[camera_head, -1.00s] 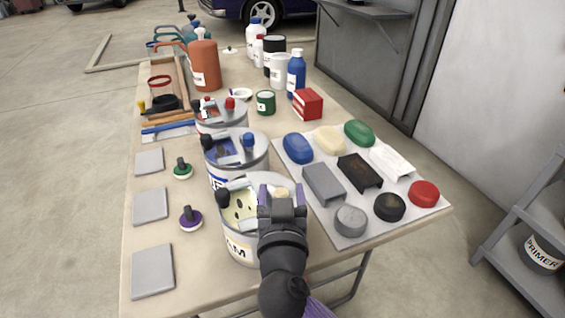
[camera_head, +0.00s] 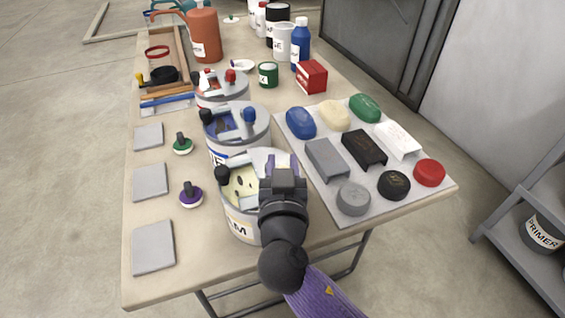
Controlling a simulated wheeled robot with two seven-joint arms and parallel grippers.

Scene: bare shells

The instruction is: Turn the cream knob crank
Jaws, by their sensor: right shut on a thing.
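The cream paint can (camera_head: 238,222) stands at the near middle of the table, with cream showing under its lid. A crank arm (camera_head: 250,162) lies across its top, with a black knob (camera_head: 222,174) at its left end. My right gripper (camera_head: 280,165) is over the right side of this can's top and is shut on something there. The gripper and wrist hide the held part, so the cream knob itself cannot be made out. My left gripper is not in view.
A blue can (camera_head: 225,150) with a blue crank knob stands just behind, and a red-knobbed can (camera_head: 210,95) behind that. At right, a pale board (camera_head: 320,185) holds several coloured shells. Grey pads (camera_head: 152,247) lie along the left edge.

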